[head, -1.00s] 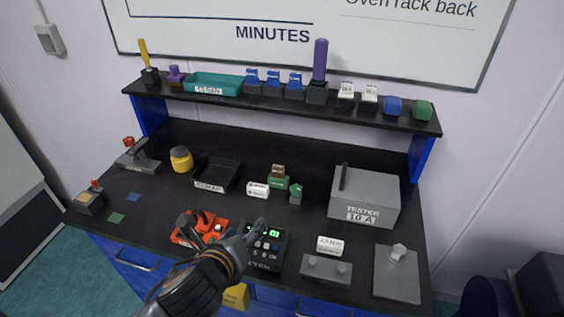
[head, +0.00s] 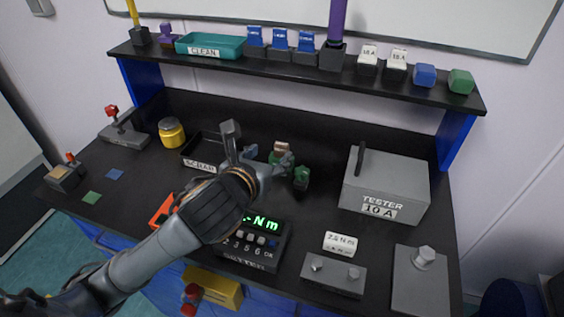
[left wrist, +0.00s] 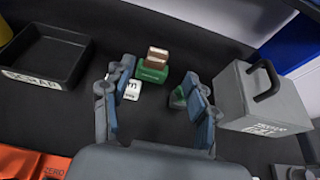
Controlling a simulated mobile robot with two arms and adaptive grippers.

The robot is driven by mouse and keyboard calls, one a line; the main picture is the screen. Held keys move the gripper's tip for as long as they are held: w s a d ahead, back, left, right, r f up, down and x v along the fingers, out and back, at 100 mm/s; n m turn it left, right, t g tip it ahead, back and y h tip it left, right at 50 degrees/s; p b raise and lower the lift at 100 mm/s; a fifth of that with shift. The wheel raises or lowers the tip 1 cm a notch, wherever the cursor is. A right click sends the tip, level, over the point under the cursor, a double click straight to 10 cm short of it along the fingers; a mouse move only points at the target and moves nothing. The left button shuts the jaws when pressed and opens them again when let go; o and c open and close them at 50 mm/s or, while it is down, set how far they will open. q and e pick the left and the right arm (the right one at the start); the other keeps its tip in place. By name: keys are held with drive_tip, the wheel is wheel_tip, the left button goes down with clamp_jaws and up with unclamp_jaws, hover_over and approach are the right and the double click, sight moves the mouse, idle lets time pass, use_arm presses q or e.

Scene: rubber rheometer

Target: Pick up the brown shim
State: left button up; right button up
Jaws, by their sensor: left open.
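The brown shim (head: 281,147) is a small brown block with a pale band. In the left wrist view the brown shim (left wrist: 157,57) sits on top of a green block (left wrist: 151,73). In the head view, my left gripper partly hides the green block. My left gripper (head: 258,148) is open and empty above the bench, in front of the stack. In the left wrist view its two fingers (left wrist: 152,95) stand apart, with the stack beyond and between them. My right gripper is not in view.
A small dark green piece (head: 301,178) stands to the right. The black scrap tray (left wrist: 63,43) lies left and the grey tester box (head: 386,185) right. A shelf (head: 210,57) runs behind.

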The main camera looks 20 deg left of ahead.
sight(281, 145)
use_arm(q)
drive_tip(key=p+x, duration=0.1)
drive_tip(key=x, duration=0.6)
drive_tip(key=shift+w+f+p, duration=0.3)
drive_tip(key=shift+w+p, duration=0.05)
drive_tip(key=shift+w+f, duration=0.1)
drive_tip(key=shift+w, duration=0.15)
drive_tip(key=shift+c, duration=0.8)
clamp_jaws()
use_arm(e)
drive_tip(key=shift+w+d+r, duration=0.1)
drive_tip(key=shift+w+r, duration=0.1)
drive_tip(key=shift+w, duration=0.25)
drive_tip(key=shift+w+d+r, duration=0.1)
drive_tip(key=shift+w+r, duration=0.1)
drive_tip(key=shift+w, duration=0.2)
